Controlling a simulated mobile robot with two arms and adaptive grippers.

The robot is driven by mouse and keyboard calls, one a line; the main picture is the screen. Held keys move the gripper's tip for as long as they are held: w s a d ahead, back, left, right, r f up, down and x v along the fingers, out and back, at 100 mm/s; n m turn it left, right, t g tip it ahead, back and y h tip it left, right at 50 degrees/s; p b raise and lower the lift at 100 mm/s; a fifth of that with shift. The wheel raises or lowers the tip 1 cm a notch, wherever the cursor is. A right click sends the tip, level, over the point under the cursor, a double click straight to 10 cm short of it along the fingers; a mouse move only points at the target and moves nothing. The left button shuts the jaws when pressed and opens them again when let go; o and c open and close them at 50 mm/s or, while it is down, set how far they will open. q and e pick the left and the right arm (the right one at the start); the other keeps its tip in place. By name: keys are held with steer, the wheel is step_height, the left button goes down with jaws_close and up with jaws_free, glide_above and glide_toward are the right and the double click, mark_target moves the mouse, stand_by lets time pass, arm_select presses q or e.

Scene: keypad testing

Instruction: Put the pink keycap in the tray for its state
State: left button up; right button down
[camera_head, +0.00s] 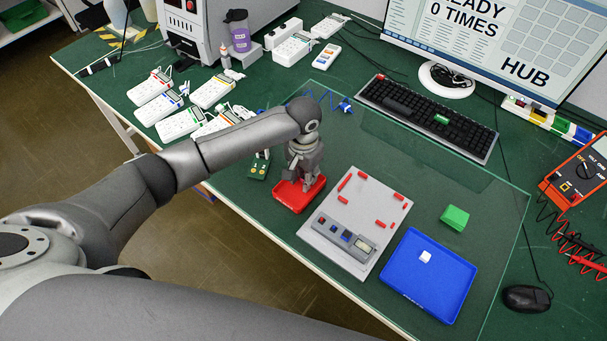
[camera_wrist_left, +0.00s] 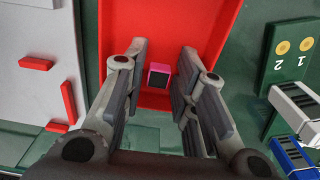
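The pink keycap (camera_wrist_left: 159,76), with a dark face and pink rim, shows in the left wrist view between the fingers of my left gripper (camera_wrist_left: 163,70). The fingers stand apart, with a gap at each side of it. It appears against the floor of the red tray (camera_wrist_left: 150,100); I cannot tell if it rests there. In the head view my left gripper (camera_head: 303,180) reaches down over the red tray (camera_head: 289,202) and hides the keycap. The blue tray (camera_head: 440,291) holds a white keycap (camera_head: 425,256). My right gripper is not in view.
A grey test fixture (camera_head: 325,236) with red stops lies between the trays. A green block (camera_head: 455,217) stands behind the blue tray. A keyboard (camera_head: 425,115) and monitor (camera_head: 500,35) are at the back. A small green board (camera_head: 258,168) is left of the red tray.

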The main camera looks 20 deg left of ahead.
arm_select(q)
steer(key=shift+r, duration=0.1)
steer(key=shift+r, duration=0.3)
step_height(320, 180, up, 12)
steer(key=shift+f, duration=0.2)
stand_by(0.5)
